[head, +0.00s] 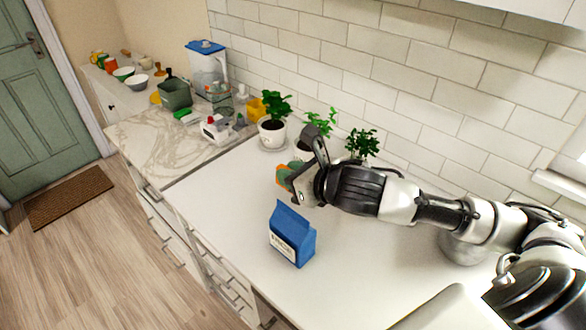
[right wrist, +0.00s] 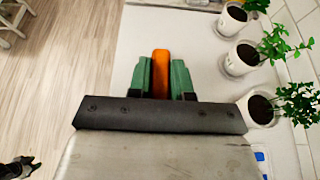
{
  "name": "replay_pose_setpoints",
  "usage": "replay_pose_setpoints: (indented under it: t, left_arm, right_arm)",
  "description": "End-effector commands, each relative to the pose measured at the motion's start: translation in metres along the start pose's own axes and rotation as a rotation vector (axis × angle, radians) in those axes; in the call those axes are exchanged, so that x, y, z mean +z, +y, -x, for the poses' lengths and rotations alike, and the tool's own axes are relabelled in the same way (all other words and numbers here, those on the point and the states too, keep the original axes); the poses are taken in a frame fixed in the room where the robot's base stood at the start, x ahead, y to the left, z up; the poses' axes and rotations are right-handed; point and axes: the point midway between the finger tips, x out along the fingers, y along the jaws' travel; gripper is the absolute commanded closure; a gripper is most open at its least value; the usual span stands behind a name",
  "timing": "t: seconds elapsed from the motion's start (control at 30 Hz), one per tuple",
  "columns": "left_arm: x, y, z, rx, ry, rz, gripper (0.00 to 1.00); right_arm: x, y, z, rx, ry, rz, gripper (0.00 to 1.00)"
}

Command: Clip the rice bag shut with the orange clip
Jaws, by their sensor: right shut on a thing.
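The blue rice bag (head: 292,236) stands upright on the white counter in the head view, with a folded top and a pale label. In the right wrist view only a small blue bit (right wrist: 261,158) shows at the lower right edge. My right gripper (head: 284,177) is above the counter, beyond the bag and apart from it. In the right wrist view its green fingers (right wrist: 161,80) are shut on the orange clip (right wrist: 161,72), which sticks out between them. The clip (head: 281,170) also shows as a small orange patch in the head view.
Several potted plants (head: 272,130) stand along the tiled wall behind my right gripper. A marble section (head: 150,145) at the left holds a dark green container (head: 175,93), a blue-lidded pitcher (head: 207,68) and small items. The white counter (head: 225,195) left of the bag is clear.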

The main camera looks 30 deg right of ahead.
Motion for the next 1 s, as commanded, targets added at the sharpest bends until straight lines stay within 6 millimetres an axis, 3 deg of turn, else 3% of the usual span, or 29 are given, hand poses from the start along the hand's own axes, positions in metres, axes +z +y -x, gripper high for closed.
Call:
replay_pose_setpoints:
  t: [0.3,0.7,1.0]
  left_arm:
    - [-0.003,-0.004,0.01,-0.004,0.004,-0.002,0.57]
    - [0.008,0.009,-0.021,0.011,-0.009,-0.006,0.57]
    - [0.007,0.008,-0.03,0.01,-0.007,-0.005,0.57]
  right_arm:
    - [0.002,0.0,0.002,-0.002,0.002,0.001,1.0]
    - [-0.039,0.0,-0.015,-0.003,0.002,0.0,1.0]
    - [-0.053,0.0,-0.021,-0.002,0.001,-0.001,1.0]
